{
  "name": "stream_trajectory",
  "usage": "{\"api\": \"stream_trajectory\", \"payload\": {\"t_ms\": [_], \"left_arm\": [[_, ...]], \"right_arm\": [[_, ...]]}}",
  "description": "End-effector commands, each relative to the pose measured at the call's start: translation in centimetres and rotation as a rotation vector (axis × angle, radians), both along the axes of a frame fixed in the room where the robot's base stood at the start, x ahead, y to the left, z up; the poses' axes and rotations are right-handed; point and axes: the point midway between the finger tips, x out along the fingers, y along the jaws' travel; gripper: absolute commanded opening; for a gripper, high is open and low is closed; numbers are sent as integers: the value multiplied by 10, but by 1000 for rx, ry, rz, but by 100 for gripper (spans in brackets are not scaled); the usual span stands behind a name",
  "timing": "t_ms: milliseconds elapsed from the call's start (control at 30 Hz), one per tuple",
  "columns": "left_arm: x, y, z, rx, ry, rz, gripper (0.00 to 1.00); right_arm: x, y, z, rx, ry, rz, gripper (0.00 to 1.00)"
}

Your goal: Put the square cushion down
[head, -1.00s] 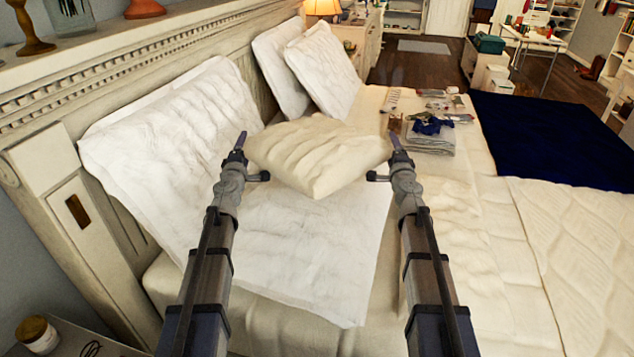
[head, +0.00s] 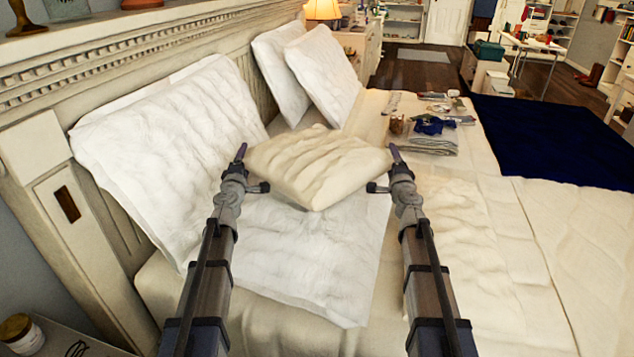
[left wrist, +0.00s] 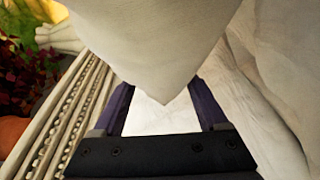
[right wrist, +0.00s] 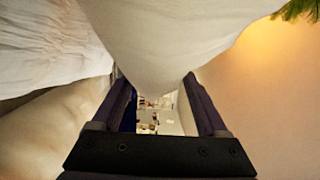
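The square cushion (head: 322,168), cream and ribbed, is between my two grippers, over the flat white pillow on the bed. I cannot tell whether it touches the pillow. My left gripper (head: 241,154) is at its left side and my right gripper (head: 394,153) at its right side. In the left wrist view a cushion corner (left wrist: 160,55) hangs in front of the spread fingers and hides their tips. In the right wrist view the cushion (right wrist: 160,45) likewise covers the fingertips, with the fingers apart. Both grippers look open, with the cushion spanning the space between them.
White pillows (head: 170,140) lean on the carved headboard (head: 110,70), with more pillows (head: 322,75) further back. Folded clothes (head: 432,140) and small items lie beyond on the bed. A dark blue blanket (head: 550,140) is at right. The bed's right front (head: 500,260) is clear.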

Motion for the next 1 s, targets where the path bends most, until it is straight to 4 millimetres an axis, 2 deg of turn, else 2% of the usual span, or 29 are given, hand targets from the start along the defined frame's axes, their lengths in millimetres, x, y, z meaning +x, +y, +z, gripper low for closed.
{"api": "stream_trajectory", "payload": {"t_ms": [167, 467, 667, 700, 900, 1000], "left_arm": [[0, 4, 2, 0, 0, 0, 75], [0, 24, 2, 0, 0, 1, 75], [0, 25, 2, 0, 0, 0, 97], [0, 25, 2, 0, 0, 0, 100], [0, 25, 2, 0, 0, 0, 100], [0, 25, 2, 0, 0, 0, 100]], "right_arm": [[0, -4, 2, 0, 0, 0, 75], [0, -24, 2, 0, 0, -1, 75], [-1, -25, 2, 0, 0, 0, 75], [-1, -25, 2, 0, 0, 0, 78], [-1, -24, 2, 0, 0, 1, 100], [-1, -24, 2, 0, 0, 1, 100]]}}
